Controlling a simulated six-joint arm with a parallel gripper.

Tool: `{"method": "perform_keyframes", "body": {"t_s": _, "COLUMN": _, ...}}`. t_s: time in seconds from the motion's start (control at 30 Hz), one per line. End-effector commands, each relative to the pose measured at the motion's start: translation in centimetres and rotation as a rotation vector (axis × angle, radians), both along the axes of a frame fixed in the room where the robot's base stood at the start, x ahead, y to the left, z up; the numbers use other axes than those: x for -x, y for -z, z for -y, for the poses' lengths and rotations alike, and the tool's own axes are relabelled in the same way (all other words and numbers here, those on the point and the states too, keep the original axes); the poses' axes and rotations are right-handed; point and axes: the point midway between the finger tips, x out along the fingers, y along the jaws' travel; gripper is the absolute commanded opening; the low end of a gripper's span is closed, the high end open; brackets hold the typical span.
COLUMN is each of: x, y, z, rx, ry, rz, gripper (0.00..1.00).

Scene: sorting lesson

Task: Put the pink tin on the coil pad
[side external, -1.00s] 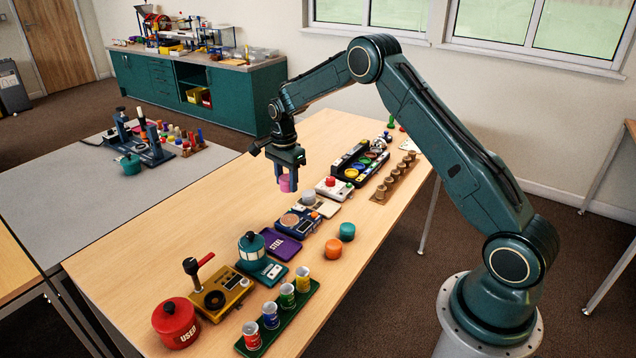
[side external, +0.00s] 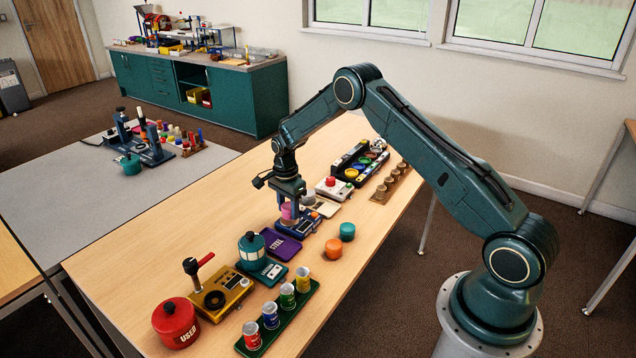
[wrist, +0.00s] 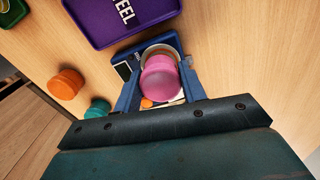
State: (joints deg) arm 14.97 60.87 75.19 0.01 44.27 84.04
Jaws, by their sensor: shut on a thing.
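The pink tin (side external: 288,211) is between the two fingers of my gripper (side external: 289,214), which is shut on it. In the wrist view the pink tin (wrist: 162,78) fills the gap between the blue fingers (wrist: 160,82). The coil pad is a blue unit (side external: 306,229) with a round coil spot, directly under the tin. The wrist view shows part of the coil pad (wrist: 127,54) and its ring showing past the tin's edge. The tin looks upright and very low over the coil. I cannot tell whether it touches.
A purple tray marked STEEL (side external: 281,248) lies close beside the pad. An orange tin (side external: 333,249) and a teal tin (side external: 347,231) stand on the bare table nearby. A white unit with a red knob (side external: 331,188) is behind.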

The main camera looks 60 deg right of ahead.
Motion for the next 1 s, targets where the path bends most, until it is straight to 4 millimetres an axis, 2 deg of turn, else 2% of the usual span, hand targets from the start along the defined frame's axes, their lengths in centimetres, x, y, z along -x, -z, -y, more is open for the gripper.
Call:
{"method": "perform_keyframes", "body": {"t_s": 0.13, "x": 0.0, "y": 1.2, "z": 0.0, "rx": 0.000, "ry": 0.000, "rz": 0.000, "gripper": 0.17}}
{"method": "perform_keyframes", "body": {"t_s": 0.6, "x": 0.0, "y": 1.6, "z": 0.0, "rx": 0.000, "ry": 0.000, "rz": 0.000, "gripper": 0.17}}
{"method": "perform_keyframes", "body": {"t_s": 0.63, "x": 0.0, "y": 1.6, "z": 0.0, "rx": 0.000, "ry": 0.000, "rz": 0.001, "gripper": 0.47}}
{"method": "perform_keyframes", "body": {"t_s": 0.7, "x": 0.0, "y": 1.6, "z": 0.0, "rx": 0.000, "ry": 0.000, "rz": 0.001, "gripper": 0.60}}
{"method": "perform_keyframes", "body": {"t_s": 1.0, "x": 0.0, "y": 1.6, "z": 0.0, "rx": 0.000, "ry": 0.000, "rz": 0.000, "gripper": 0.63}}
